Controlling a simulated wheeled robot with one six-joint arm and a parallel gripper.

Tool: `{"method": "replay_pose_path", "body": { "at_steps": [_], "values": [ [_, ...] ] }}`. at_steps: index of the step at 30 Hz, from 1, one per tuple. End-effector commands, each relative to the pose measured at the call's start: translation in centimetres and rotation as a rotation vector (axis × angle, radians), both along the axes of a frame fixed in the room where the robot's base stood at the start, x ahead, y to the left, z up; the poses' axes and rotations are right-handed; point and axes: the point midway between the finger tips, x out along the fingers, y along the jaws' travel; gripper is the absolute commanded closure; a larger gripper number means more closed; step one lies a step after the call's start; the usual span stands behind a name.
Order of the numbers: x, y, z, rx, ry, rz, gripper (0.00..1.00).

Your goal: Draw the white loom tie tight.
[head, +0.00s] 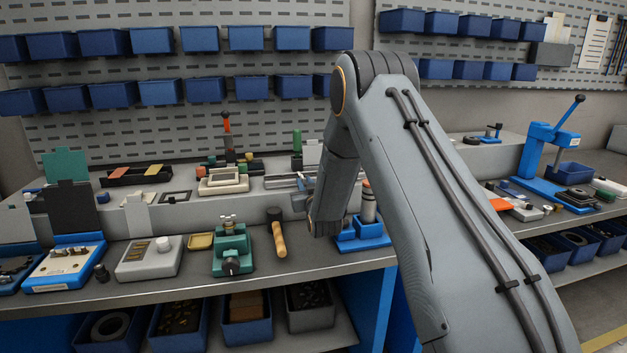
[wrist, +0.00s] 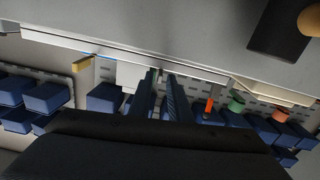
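I cannot make out a white loom tie in either view. In the wrist view, my gripper (wrist: 161,74) shows two dark fingers side by side with a narrow gap between them, and I see nothing held in it. The fingers point towards the edge of the raised shelf (wrist: 120,48). In the head view my arm covers the middle of the bench, and its wrist hangs down over the bench beside the mallet; the fingers are not clear there.
A mallet (head: 278,236), a green vise-like fixture (head: 232,250) and a grey block (head: 149,260) stand on the bench's front level. A blue stand (head: 361,236) is partly behind my arm. A blue lever press (head: 540,150) stands at right. Blue bins (head: 246,38) line the wall.

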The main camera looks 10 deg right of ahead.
Motion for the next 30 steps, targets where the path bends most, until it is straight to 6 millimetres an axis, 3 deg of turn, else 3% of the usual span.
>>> {"method": "replay_pose_path", "body": {
  "at_steps": [3,30],
  "values": [
    [0.0,0.0,0.0,0.0,0.0,0.0,1.0],
    [-2.0,0.0,-0.1,-0.001,0.002,0.0,1.0]
  ]
}}
